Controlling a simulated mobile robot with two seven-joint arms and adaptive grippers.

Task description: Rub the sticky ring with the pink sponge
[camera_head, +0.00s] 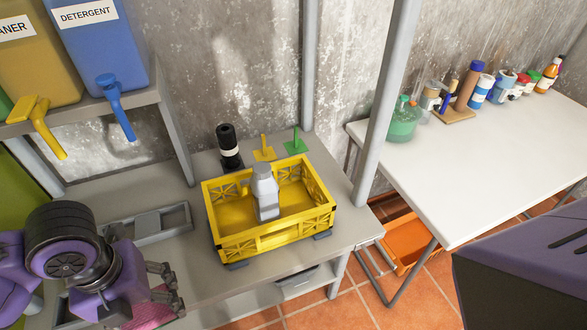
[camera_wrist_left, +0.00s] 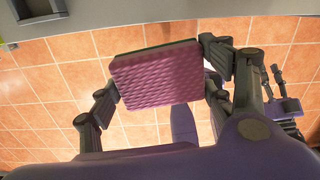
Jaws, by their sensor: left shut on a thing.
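My left gripper (camera_head: 168,287) is at the lower left in the head view, over the front of the grey bench (camera_head: 215,315). It is shut on the pink sponge (camera_head: 150,312), which is partly hidden by the fingers. In the left wrist view the sponge (camera_wrist_left: 158,80) is a ridged pink block with a dark green back, held between both fingers above the tiled floor. My right gripper (camera_wrist_left: 270,75) shows small at the right of that view, its fingers apart and empty. I cannot make out the sticky ring in either view.
A yellow crate (camera_head: 262,243) holding a grey bottle (camera_head: 264,190) stands on the bench. A grey tray (camera_head: 150,225) and a black bottle (camera_head: 229,147) are nearby. Detergent (camera_head: 95,40) and cleaner (camera_head: 30,70) containers stand on a raised shelf. A white table (camera_head: 480,150) carries several bottles.

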